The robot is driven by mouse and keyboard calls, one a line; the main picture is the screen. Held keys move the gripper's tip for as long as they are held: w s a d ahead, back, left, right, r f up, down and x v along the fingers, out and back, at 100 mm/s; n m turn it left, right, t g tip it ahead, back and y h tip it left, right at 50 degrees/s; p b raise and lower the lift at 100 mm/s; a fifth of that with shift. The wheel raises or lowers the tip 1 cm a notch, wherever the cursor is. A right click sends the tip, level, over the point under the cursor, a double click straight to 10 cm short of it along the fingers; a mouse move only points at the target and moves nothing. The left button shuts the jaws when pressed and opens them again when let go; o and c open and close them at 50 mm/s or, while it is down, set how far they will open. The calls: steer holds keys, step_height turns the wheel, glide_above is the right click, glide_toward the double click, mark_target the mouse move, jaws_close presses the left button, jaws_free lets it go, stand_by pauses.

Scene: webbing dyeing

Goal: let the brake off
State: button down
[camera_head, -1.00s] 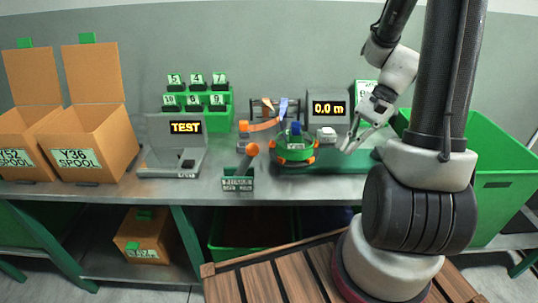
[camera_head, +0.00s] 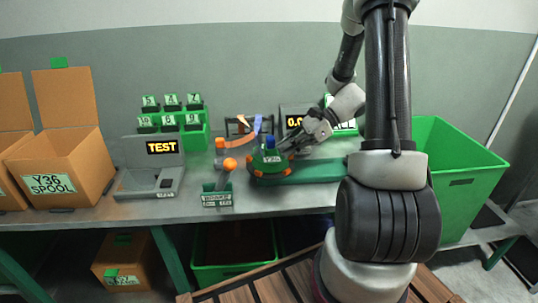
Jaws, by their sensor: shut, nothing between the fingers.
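A lever with an orange ball knob (camera_head: 230,164) leans up and to the right from a small labelled green stand (camera_head: 216,199) at the bench's front edge. Its label is too small to read, so I cannot tell whether this is the brake. Just right of it is a green winding unit (camera_head: 268,172) with orange parts, a blue top and a label like Y36. My gripper (camera_head: 287,151) is shut and empty at the unit's upper right side. I cannot tell whether the fingertips touch it. An orange curved arm (camera_head: 237,143) shows behind the unit.
A grey TEST device (camera_head: 152,168) and the Y36 SPOOL box (camera_head: 62,170) stand to the left. A green rack (camera_head: 180,125) with numbered pieces stands behind. A large green bin (camera_head: 455,175) is on the right. A partly hidden display (camera_head: 293,121) is behind my gripper.

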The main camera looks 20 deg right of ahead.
glide_toward(225, 175)
steer(key=d+f, duration=0.3)
steer(key=f, duration=0.1)
steer(key=shift+w+a+r, duration=0.1)
steer(key=shift+w+a, duration=0.1)
steer(key=shift+a, duration=0.4)
steer(key=shift+w+a+r, duration=0.1)
steer(key=shift+w+a, duration=0.15)
steer(key=shift+a, duration=0.4)
steer(key=shift+w+a+r, duration=0.1)
steer(key=shift+w+a, duration=0.1)
steer(key=shift+a, duration=0.4)
